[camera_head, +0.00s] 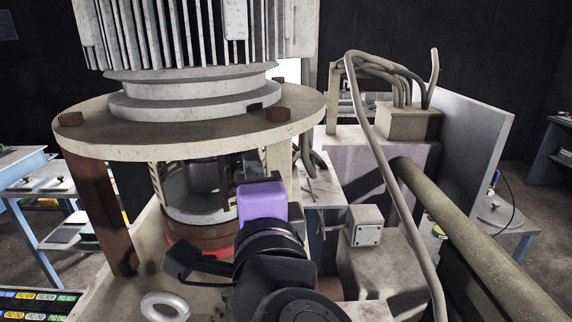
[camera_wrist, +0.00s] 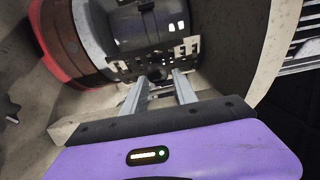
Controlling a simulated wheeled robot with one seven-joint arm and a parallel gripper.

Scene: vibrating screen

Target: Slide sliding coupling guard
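In the head view, part of a slotted guard plate (camera_head: 157,187) shows under the round motor flange (camera_head: 200,128). My gripper (camera_wrist: 160,76) has its two metal fingers apart and points into the guard. A small dark part lies between or just behind the fingertips; I cannot tell whether they touch it. In the head view the purple gripper body (camera_head: 262,202) is in front of the coupling, and the fingers are hidden.
A rusty post (camera_head: 97,210) and a pale post hold up the flange around the coupling. A grey box (camera_head: 365,226), a thick pipe (camera_head: 470,245) and hanging cables (camera_head: 385,165) crowd the right side.

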